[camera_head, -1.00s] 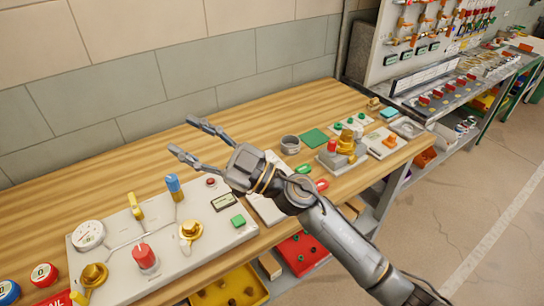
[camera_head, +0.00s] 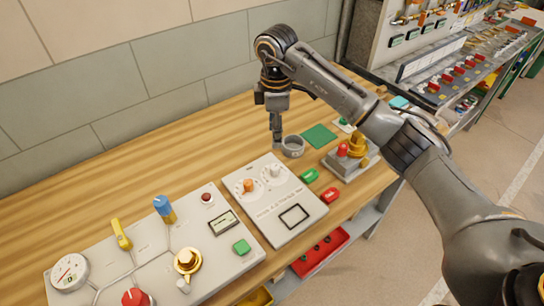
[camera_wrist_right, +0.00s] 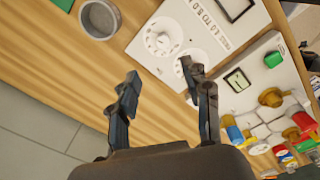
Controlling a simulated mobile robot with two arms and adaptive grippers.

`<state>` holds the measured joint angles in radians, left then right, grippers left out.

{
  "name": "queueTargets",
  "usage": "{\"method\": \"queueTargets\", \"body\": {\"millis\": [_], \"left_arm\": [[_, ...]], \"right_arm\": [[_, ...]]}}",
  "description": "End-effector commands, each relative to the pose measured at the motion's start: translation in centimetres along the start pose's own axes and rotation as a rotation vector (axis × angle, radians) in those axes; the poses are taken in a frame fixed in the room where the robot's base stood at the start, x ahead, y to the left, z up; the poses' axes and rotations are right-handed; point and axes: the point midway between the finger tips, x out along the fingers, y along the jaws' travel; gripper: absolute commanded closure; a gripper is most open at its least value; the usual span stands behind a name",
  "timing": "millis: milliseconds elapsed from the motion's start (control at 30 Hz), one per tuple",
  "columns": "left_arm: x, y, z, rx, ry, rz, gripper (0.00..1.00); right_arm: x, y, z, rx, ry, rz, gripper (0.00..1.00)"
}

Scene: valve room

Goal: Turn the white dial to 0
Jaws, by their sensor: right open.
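The white dial (camera_head: 274,170) sits at the upper right of a pale grey panel (camera_head: 262,216) lying on the wooden bench, beside an orange knob (camera_head: 248,185). In the right wrist view the white dial (camera_wrist_right: 163,41) lies beyond the fingertips, with markings around it; I cannot read its setting. My right gripper (camera_head: 277,138) points down over the bench, just behind the white dial in the head view, apart from it. In the wrist view its two fingers (camera_wrist_right: 160,72) are spread and empty. My left gripper is not in view.
A grey ring-shaped cup (camera_head: 293,147) stands close to the right gripper. A larger panel with a gauge (camera_head: 69,272), a blue-topped valve (camera_head: 164,208) and a brass knob (camera_head: 187,260) lies to the left. Bare bench (camera_head: 150,160) lies behind the panels.

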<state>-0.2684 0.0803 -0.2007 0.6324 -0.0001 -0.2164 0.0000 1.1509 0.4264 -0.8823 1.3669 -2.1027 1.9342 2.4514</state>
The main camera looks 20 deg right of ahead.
Motion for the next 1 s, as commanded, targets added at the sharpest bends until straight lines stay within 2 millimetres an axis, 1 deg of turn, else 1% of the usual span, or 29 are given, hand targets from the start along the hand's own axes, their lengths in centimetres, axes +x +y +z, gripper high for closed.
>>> {"method": "queueTargets", "body": {"millis": [33, 100, 200, 300, 367, 400, 467, 500, 600, 667, 767, 1000], "left_arm": [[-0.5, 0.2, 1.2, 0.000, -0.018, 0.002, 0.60], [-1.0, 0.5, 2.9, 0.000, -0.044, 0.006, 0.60], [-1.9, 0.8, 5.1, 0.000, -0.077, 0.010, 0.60], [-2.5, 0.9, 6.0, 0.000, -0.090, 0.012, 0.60], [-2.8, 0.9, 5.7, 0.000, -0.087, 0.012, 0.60], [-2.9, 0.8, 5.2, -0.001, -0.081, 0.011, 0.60], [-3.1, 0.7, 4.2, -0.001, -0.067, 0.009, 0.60], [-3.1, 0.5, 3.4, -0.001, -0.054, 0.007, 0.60], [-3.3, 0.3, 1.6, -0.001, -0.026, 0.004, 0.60], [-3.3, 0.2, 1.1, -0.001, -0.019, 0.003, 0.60], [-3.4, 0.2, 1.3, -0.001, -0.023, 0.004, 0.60], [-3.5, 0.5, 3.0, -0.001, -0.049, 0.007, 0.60]], "right_arm": [[0.7, -0.1, 0.0, -0.001, -0.002, -0.006, 0.52], [2.0, -0.2, 0.0, -0.003, -0.001, -0.007, 0.52], [4.1, -0.2, 0.0, -0.003, 0.000, -0.008, 0.52], [6.3, -0.2, -0.1, -0.004, 0.001, -0.008, 0.52], [7.5, -0.2, -0.1, -0.004, 0.001, -0.006, 0.52], [8.4, -0.2, -0.1, -0.003, 0.002, -0.007, 0.52], [9.4, -0.2, -0.1, -0.005, 0.002, -0.006, 0.52], [10.1, -0.2, -0.1, -0.005, 0.001, -0.006, 0.52], [11.4, -0.2, -0.2, -0.005, 0.004, -0.004, 0.52], [12.0, -0.2, -0.2, -0.005, 0.004, -0.004, 0.52], [12.5, -0.1, -0.2, -0.006, 0.004, -0.002, 0.52], [12.8, -0.1, -0.2, -0.006, 0.004, -0.001, 0.52]]}}
